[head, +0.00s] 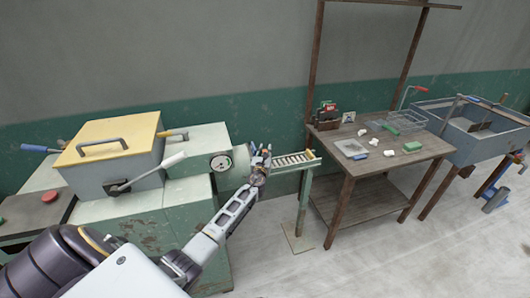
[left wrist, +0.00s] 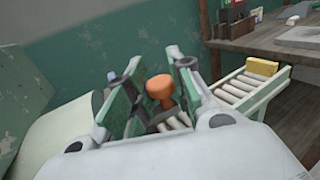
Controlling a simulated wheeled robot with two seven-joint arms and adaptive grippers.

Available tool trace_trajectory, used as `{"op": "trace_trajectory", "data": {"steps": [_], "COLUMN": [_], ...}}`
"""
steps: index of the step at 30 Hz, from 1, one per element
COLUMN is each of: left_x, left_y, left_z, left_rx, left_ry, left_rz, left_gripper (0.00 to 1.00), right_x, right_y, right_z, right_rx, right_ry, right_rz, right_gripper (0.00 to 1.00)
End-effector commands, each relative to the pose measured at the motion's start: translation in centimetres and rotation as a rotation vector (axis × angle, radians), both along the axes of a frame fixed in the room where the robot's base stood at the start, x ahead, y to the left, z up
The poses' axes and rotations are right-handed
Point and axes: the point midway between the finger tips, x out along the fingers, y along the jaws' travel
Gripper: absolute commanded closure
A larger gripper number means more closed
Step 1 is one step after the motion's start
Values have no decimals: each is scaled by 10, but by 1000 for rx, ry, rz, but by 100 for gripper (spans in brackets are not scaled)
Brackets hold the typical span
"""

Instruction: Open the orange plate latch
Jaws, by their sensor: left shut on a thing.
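The orange plate latch shows as an orange knob (left wrist: 160,88) between the two fingers of my left gripper in the left wrist view. My left gripper (head: 260,160) is at the right end of the pale green machine (head: 200,138), beside its round dial. Its fingers, with green pads, are shut on the orange knob. In the head view the gripper hides the latch. My right gripper is in neither view.
A roller conveyor (head: 292,161) runs right from the machine, with a yellow block at its far end. A grey box with a yellow lid (head: 105,138) stands on the left. A wooden table (head: 385,150) and a grey sink (head: 470,140) stand to the right.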

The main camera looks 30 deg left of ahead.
Motion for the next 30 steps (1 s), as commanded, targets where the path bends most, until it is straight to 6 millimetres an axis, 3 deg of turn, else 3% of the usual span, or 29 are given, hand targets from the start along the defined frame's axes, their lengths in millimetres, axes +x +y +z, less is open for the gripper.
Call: {"op": "trace_trajectory", "data": {"steps": [17,18,20,30], "left_x": [-4,-4,-4,-4], "left_y": [-4,-4,-4,-4], "left_z": [0,0,0,0], "left_rx": [0,0,0,-1], "left_ry": [1,1,1,2], "left_rz": [-79,-79,-79,-79], "left_gripper": [100,76,68,68], "right_x": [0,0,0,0], "right_y": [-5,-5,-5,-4], "right_z": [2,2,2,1], "right_rx": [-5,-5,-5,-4], "right_ry": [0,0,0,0], "right_rz": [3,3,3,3], "right_gripper": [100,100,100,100]}}
